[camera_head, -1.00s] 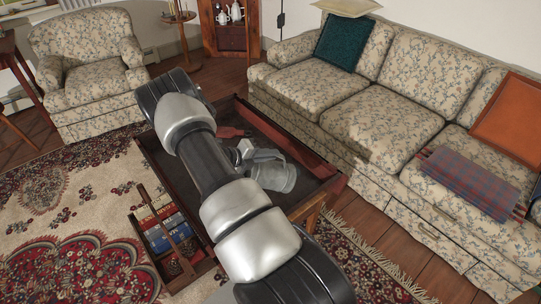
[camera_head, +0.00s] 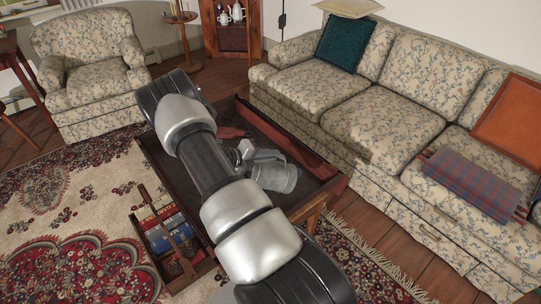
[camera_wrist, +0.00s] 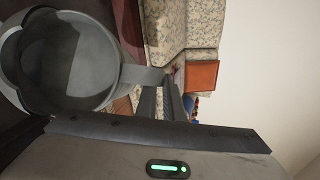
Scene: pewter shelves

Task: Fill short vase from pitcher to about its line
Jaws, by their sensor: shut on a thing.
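A grey pitcher (camera_head: 274,176) shows over the low table, beside my arm. In the wrist view the pitcher (camera_wrist: 75,100) fills the left side, with its round mouth facing the camera. I cannot tell how much liquid is in it. My gripper (camera_head: 246,150) is shut on the pitcher's handle; the wrist view also shows the fingers (camera_wrist: 168,98) at the handle. The pitcher looks tilted in the head view, but how far I cannot tell. I cannot make out the short vase or its line in either view; my arm covers much of the table.
The dark table (camera_head: 160,165) has raised reddish edges. A small red object (camera_head: 231,132) lies on it beyond the gripper. Books (camera_head: 165,226) sit in a compartment at its near left. A floral sofa (camera_head: 375,125) stands close on the right, an armchair (camera_head: 92,75) behind left.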

